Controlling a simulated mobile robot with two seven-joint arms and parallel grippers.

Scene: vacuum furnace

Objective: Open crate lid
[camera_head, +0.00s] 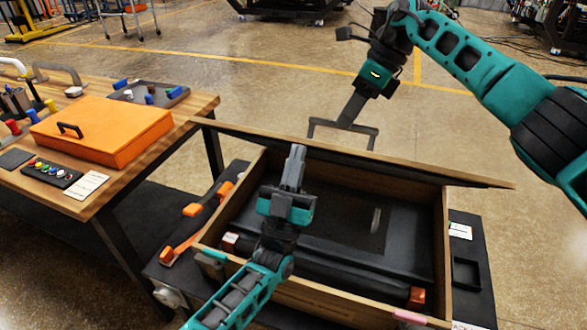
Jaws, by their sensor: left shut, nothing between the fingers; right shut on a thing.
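The wooden crate (448,245) stands in the middle foreground, its dark interior visible. Its lid (420,170) is raised and tilted, seen nearly edge-on along the far side. My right gripper (351,112) is beyond the lid, shut on a grey U-shaped handle (343,127) whose ends drop behind the lid's upper edge. My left gripper (295,160) is shut and empty over the crate's opening, pointing at the lid. Its tip overlaps the lid in the picture; I cannot tell whether it touches. My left forearm hides part of the crate's near side.
A wooden workbench (196,103) on the left holds an orange case (105,128), a button panel (52,172) and small coloured parts. Orange-handled tools (192,210) lie on the dark surface left of the crate.

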